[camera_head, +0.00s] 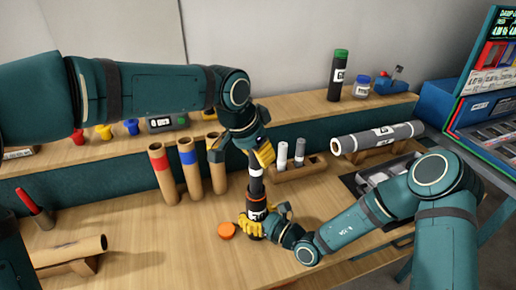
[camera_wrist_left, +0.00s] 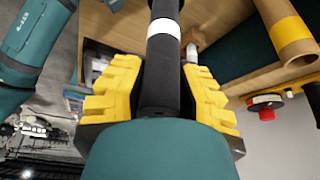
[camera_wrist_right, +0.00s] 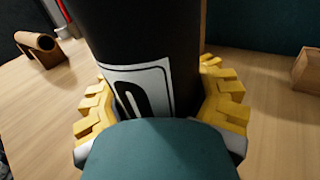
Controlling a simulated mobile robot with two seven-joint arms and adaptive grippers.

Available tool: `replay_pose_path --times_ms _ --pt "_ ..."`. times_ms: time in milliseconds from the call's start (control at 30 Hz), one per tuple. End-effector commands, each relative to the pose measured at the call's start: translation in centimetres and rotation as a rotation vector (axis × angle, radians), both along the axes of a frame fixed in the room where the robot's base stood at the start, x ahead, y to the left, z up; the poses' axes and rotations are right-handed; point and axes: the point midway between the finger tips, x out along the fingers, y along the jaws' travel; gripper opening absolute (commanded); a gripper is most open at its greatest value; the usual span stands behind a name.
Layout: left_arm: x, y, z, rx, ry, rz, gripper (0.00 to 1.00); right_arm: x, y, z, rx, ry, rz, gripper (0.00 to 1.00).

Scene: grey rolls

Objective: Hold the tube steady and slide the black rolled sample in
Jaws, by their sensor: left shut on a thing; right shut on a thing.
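My left gripper (camera_head: 262,152) is shut on the upper part of the black rolled sample (camera_head: 256,186), which has a white band and stands nearly upright. The sample also shows between the yellow fingers in the left wrist view (camera_wrist_left: 160,80). Below it, the black tube (camera_head: 256,211) with an orange ring and a white label stands upright at the table. The sample's lower end is at the tube's mouth; I cannot tell how deep it sits. My right gripper (camera_head: 257,226) is shut around the tube, whose label fills the middle of the right wrist view (camera_wrist_right: 140,85).
An orange cap (camera_head: 226,230) lies left of the tube. Brown tubes with red (camera_head: 162,172) and blue (camera_head: 189,168) bands stand behind. A wooden rack (camera_head: 300,169) holds light rolls, and a grey roll (camera_head: 375,137) rests at right. A brown tube (camera_head: 68,251) lies front left.

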Motion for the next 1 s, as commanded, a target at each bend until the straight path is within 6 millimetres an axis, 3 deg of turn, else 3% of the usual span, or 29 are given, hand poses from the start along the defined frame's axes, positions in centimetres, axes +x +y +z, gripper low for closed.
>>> replay_pose_path --times_ms 1000 --pt "0.0 0.0 -3.7 0.000 0.000 0.000 0.00 0.0 0.0 0.0 0.000 0.000 0.000 0.10"
